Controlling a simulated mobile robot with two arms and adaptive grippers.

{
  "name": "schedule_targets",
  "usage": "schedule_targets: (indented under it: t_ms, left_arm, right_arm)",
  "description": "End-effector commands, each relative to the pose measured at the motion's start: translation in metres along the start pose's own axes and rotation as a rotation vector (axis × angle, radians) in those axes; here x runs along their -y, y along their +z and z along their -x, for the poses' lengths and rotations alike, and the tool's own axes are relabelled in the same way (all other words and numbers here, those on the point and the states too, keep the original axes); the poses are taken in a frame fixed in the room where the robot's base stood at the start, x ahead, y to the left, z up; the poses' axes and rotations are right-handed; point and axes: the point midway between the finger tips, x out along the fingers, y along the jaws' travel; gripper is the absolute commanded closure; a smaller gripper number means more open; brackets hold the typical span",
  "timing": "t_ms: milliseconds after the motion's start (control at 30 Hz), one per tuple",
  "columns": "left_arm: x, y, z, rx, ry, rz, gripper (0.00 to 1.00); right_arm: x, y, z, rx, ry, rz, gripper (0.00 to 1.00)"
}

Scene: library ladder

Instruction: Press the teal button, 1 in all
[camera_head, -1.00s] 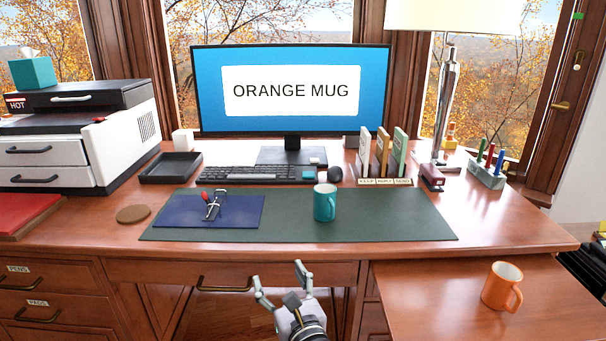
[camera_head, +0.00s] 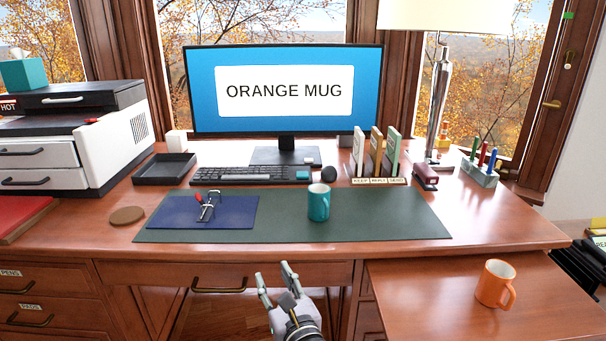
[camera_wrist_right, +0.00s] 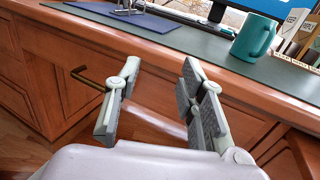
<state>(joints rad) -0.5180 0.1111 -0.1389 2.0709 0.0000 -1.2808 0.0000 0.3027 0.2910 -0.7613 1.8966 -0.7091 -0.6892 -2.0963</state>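A small teal block (camera_head: 302,175), which looks like a button or key, sits at the right end of the grey keyboard (camera_head: 245,176) below the monitor. My right gripper (camera_head: 276,275) is in front of the desk's front edge, well short of the keyboard. Its fingers are apart with nothing between them, as the right wrist view also shows (camera_wrist_right: 158,100). My left gripper is out of view.
A teal mug (camera_head: 318,203) stands on the green desk mat (camera_head: 385,225), between my right gripper and the teal block. A black mouse (camera_head: 328,175) lies right of the block. An orange mug (camera_head: 495,284) stands on the lower surface at right.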

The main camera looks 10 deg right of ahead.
Motion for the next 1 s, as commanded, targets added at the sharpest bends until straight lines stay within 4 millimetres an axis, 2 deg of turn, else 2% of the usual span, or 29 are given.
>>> schedule_targets:
  t_ms: [67, 500, 1000]
  left_arm:
    - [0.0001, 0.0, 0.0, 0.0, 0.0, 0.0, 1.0]
    - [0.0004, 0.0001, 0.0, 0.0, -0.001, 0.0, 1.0]
    - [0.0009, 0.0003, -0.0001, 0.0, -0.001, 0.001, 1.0]
  right_arm:
    - [0.0, 0.0, 0.0, 0.0, 0.0, 0.0, 0.7]
    - [0.0, 0.0, 0.0, 0.0, 0.0, 0.0, 1.0]
    - [0.0, 0.0, 0.0, 0.0, 0.0, 0.0, 1.0]
